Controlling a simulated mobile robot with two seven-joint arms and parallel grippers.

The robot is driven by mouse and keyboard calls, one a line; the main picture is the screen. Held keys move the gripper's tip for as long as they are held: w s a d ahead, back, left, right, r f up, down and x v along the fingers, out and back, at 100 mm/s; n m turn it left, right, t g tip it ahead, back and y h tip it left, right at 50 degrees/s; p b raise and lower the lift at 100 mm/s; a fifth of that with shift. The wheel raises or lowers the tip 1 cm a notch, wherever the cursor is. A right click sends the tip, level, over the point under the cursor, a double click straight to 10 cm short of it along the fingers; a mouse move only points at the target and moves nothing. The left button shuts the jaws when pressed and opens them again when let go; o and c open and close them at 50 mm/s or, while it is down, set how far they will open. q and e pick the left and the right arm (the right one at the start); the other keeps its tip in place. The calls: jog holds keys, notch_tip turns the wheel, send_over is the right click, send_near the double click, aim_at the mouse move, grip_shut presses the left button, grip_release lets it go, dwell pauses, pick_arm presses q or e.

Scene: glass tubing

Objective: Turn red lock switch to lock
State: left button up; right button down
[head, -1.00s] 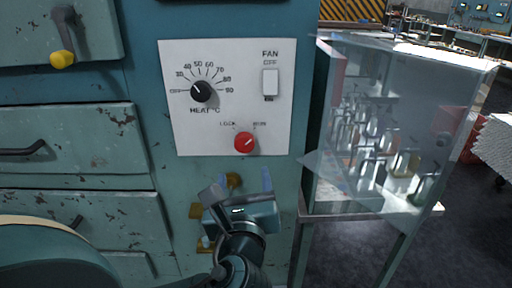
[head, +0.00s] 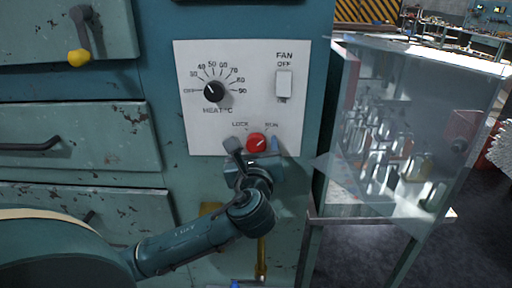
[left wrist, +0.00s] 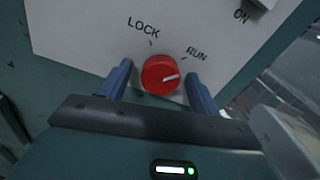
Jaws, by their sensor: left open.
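The red lock switch (head: 257,142) is a round red knob low on the white control panel (head: 225,125), between the labels LOCK and RUN. In the left wrist view the knob (left wrist: 160,75) shows its white mark pointing right, toward RUN. My left gripper (head: 255,148) is open at the panel, just below the knob in the head view. In the left wrist view its blue fingers (left wrist: 158,82) stand on either side of the knob, with gaps visible. I cannot tell how deep they reach around it. My right gripper is not in view.
The panel also carries a black heat dial (head: 215,91) and a white fan switch (head: 284,84). A clear-walled case (head: 400,120) with glassware stands close on the right. Drawers with handles (head: 30,146) are on the left.

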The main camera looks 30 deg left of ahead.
pick_arm(q)
jog(key=shift+c, duration=0.4)
jog(key=c, duration=0.9)
